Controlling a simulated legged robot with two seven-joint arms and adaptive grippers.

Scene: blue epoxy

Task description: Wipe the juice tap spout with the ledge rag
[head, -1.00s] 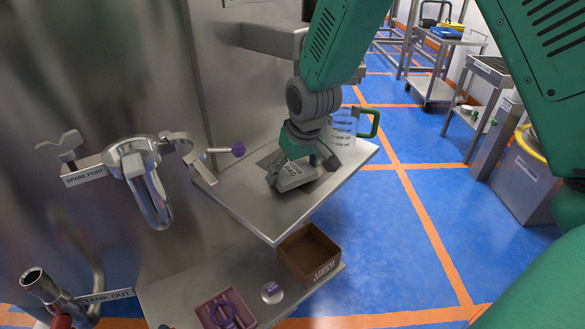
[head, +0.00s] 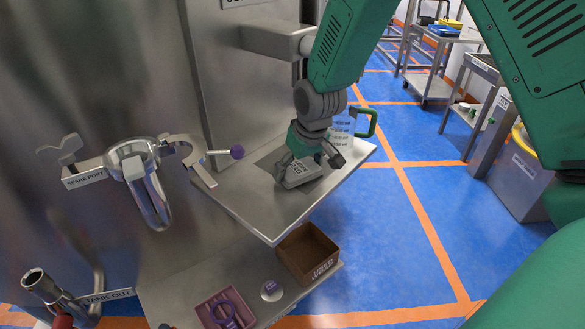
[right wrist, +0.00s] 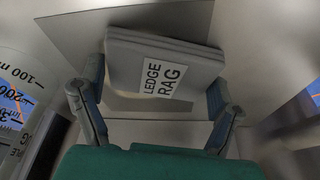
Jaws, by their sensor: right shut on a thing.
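The ledge rag (head: 300,172) is a folded grey cloth with a white label, on or just above the steel ledge (head: 262,214). My right gripper (head: 309,166) is shut on the rag from above. In the right wrist view the rag (right wrist: 130,65) sits between the two fingers of the gripper (right wrist: 158,105), its label facing the camera. I cannot tell whether it is clear of the ledge. On the left, a steel spout (head: 152,198) hangs from a collar beside the "SPARE PORT" label. A "TANK OUT" pipe (head: 42,285) is lower left. No label reads juice tap. My left gripper is not in view.
A clear measuring jug with a green handle (head: 369,123) stands just behind the gripper. A purple-knobbed lever (head: 236,152) sticks out left of the ledge. The lower shelf holds a brown box (head: 308,254) and a pink tray (head: 207,312).

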